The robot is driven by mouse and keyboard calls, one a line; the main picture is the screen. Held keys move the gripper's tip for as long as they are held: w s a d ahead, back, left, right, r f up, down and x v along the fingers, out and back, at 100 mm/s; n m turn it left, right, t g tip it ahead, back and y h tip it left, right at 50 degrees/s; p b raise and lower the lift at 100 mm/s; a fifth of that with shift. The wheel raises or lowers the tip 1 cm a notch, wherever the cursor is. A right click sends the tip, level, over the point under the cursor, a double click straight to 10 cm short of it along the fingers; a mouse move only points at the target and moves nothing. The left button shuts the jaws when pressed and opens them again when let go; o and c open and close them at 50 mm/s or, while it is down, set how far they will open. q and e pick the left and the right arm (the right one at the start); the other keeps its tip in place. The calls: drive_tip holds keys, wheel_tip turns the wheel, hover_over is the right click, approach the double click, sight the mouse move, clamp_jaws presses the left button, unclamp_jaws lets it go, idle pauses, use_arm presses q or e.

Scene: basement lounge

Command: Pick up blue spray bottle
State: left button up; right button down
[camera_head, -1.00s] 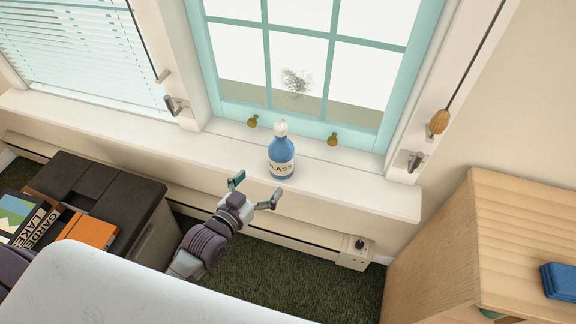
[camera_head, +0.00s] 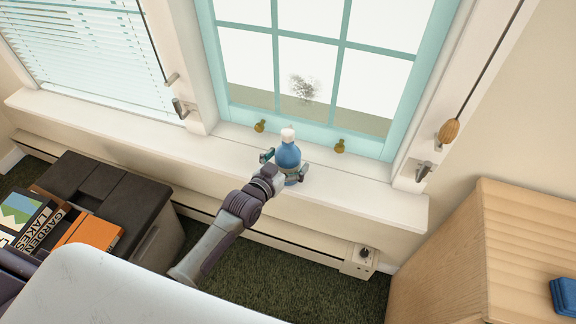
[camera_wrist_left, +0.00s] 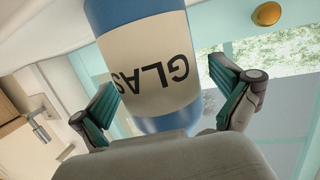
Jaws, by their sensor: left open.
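The blue spray bottle (camera_head: 287,156) stands upright on the white window sill, with a white top and a pale label. My left gripper (camera_head: 285,160) is open at the bottle, with one finger on each side of it. In the left wrist view the bottle (camera_wrist_left: 152,60) with its "GLAS" label fills the space between the two teal-padded fingers of the gripper (camera_wrist_left: 168,100). A gap shows between the bottle and the right-hand finger; contact at the other finger is unclear. My right gripper is not in view.
The window sill (camera_head: 375,204) is clear on both sides of the bottle. The teal window frame with two brass knobs (camera_head: 340,146) is behind it. A dark storage box (camera_head: 85,190) with books is at the left, a wooden cabinet (camera_head: 520,225) at the right.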

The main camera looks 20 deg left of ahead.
use_arm(q)
drive_tip(key=c, duration=1.7)
drive_tip(key=shift+r, duration=0.1)
drive_tip(key=shift+c, duration=0.7)
drive_tip(key=shift+r, duration=0.1)
